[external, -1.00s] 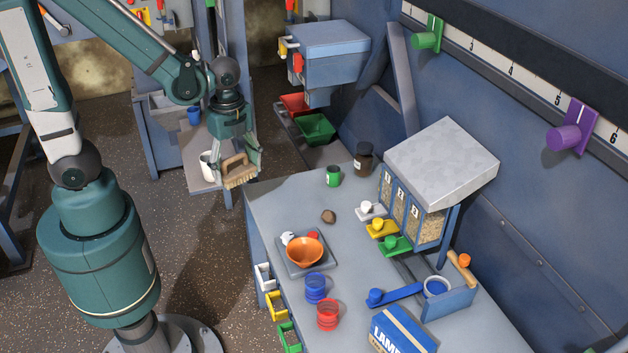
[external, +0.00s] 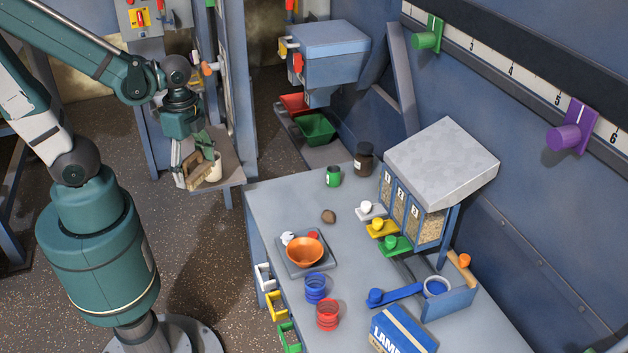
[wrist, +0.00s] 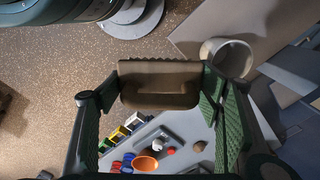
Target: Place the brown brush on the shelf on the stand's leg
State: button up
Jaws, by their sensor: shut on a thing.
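My gripper (external: 195,158) is shut on the brown brush (external: 193,176), which hangs with its pale bristles downward in the external view. In the wrist view the brush (wrist: 160,80) lies across between the two green-padded fingers (wrist: 160,110). The shelf (external: 228,178) on the stand's leg is a flat grey-brown plate, right beside and partly behind the brush in the external view. A white cup (external: 215,168) stands on it, close to the brush; the cup (wrist: 228,55) also shows at upper right in the wrist view. I cannot tell whether the brush touches the shelf.
The stand's blue post (external: 238,80) rises behind the shelf. Open speckled floor (external: 205,260) lies below my gripper.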

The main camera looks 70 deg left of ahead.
jog(key=s+a+r+n, duration=0.15)
jog(key=a+n, duration=0.25)
jog(key=a, duration=0.7)
jog(key=s+a+n+p, duration=0.1)
jog(key=s+a+n, duration=0.25)
jog(key=a, duration=0.75)
jog(key=s+a+r+n, duration=0.1)
jog(key=a+n, duration=0.3)
jog(key=a, duration=0.7)
jog(key=w+m+p, duration=0.2)
jog(key=w, duration=1)
jog(key=shift+a, duration=0.15)
jog(key=shift+m, duration=0.25)
jog(key=shift+f+b, duration=0.5)
jog(key=shift+f, duration=2.35)
jog(key=shift+f+b, duration=0.35)
jog(key=shift+f, duration=1.75)
